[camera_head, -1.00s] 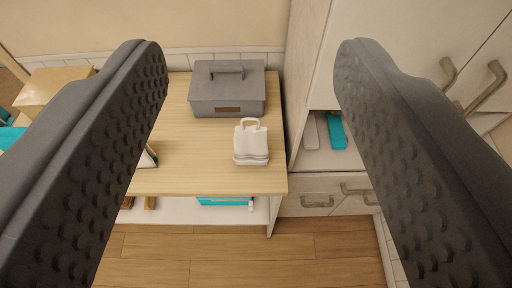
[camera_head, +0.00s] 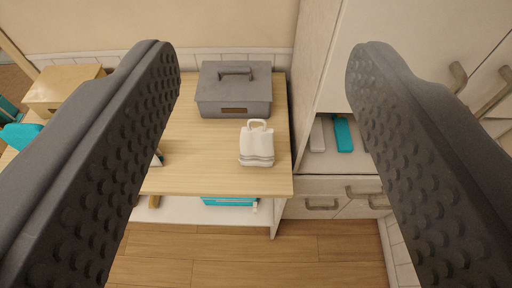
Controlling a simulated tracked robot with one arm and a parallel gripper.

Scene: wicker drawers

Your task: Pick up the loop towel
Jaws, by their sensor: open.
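The loop towel (camera_head: 257,146) is white with grey bands near its lower edge and a loop at its top. It stands or lies on the light wooden table (camera_head: 195,180), near the table's right front corner. My gripper (camera_head: 262,62) is open, with its two dark, studded fingers wide apart at the left and right of the view. The towel shows between the fingers, well beyond them, and neither finger touches it.
A grey lidded box (camera_head: 234,98) with a handle sits just behind the towel. A white cabinet (camera_head: 345,185) stands close on the right, with a teal item (camera_head: 343,134) and a white item (camera_head: 317,135) inside. A wooden box (camera_head: 62,88) is at the left.

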